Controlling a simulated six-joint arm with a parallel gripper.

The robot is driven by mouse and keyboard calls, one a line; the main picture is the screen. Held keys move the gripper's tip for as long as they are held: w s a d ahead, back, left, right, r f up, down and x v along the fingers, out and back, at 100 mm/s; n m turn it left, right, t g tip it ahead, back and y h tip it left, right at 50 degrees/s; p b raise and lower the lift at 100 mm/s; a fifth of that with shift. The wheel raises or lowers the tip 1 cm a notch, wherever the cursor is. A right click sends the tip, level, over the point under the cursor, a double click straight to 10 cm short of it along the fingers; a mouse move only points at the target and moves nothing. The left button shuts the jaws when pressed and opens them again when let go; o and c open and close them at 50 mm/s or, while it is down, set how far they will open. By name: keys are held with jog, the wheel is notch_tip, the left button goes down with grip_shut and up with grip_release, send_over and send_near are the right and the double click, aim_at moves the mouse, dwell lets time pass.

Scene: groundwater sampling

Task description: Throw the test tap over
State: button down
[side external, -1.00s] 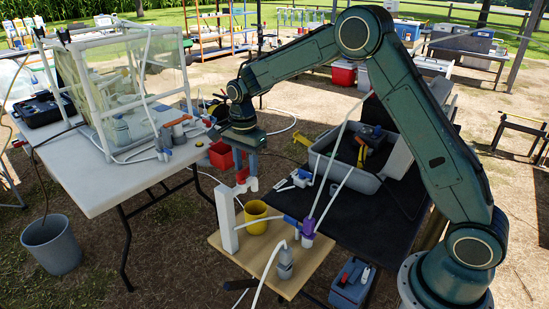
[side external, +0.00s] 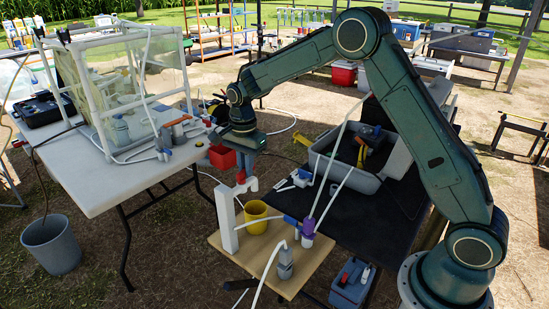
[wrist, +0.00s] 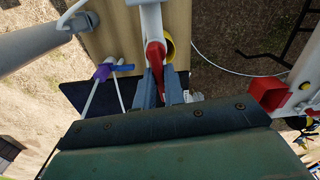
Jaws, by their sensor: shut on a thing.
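The test tap has a white post (side external: 228,222) standing on the wooden board, with a white spout and a red handle (side external: 240,177) near its top. My gripper (side external: 245,172) points down over the tap, its two fingers at the handle. In the wrist view, the red handle (wrist: 155,58) runs between the blue-grey fingers of my gripper (wrist: 161,78), which are shut on it. The fingers partly hide the handle's lower end. A yellow bucket (side external: 256,217) stands on the board beside the post, below the spout.
The wooden board (side external: 275,270) also holds a purple-and-blue fitting (side external: 307,228) with white tubes, and a grey bottle (side external: 285,263). A red box-like thing (side external: 222,157) is close left of my gripper. The white table (side external: 105,188) is left; a grey tray (side external: 345,178) is right.

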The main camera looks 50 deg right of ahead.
jog(key=n, duration=0.2)
jog(key=w+n, duration=0.1)
jog(key=n, duration=0.2)
jog(key=shift+a, duration=0.2)
